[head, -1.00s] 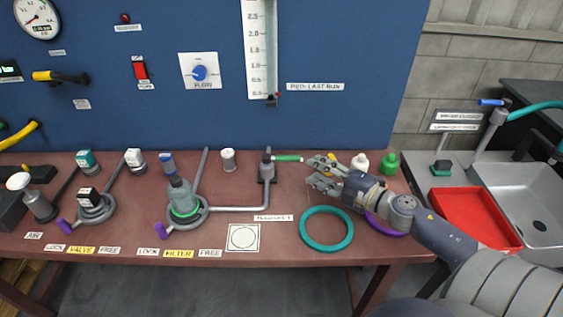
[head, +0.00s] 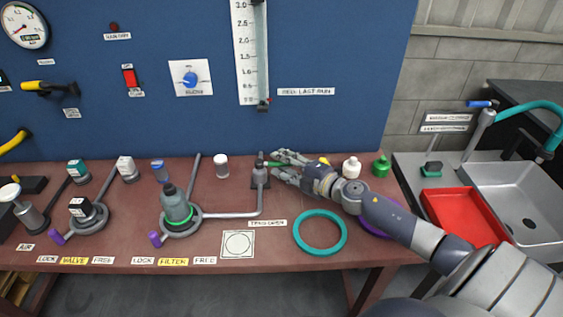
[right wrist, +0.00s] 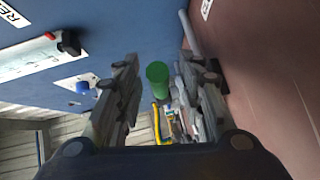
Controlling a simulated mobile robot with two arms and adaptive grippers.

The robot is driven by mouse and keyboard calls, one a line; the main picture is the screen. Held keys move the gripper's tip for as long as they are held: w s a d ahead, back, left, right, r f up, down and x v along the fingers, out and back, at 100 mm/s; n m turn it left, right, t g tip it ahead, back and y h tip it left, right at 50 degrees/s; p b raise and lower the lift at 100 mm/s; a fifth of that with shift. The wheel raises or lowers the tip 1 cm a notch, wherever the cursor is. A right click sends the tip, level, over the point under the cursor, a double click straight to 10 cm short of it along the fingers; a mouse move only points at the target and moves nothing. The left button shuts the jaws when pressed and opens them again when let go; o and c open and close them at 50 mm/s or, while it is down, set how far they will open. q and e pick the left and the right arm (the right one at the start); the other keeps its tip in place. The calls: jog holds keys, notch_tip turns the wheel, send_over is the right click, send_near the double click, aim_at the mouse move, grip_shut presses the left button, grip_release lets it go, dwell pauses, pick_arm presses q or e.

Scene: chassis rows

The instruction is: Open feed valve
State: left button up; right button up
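The feed valve (head: 260,178) is a grey upright body on the bench, at the end of a grey pipe. Its green handle (head: 272,164) points right, toward my right gripper. My right gripper (head: 278,165) is open, with its fingertips on either side of the handle's end. In the right wrist view the green handle (right wrist: 157,73) shows end-on between the two spread fingers, with gaps on both sides. I cannot tell whether a finger touches it. Part of the handle is hidden by the fingers in the head view. My left gripper is not in view.
A teal ring (head: 320,252) lies in front of my right arm, and a purple ring lies partly under it. A white bottle (head: 351,167) and a green bottle (head: 381,166) stand behind the arm. A flask (head: 176,206) stands left of the valve.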

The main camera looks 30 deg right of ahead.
jog(key=shift+w+a, duration=0.15)
jog(key=shift+w, duration=0.2)
grip_shut()
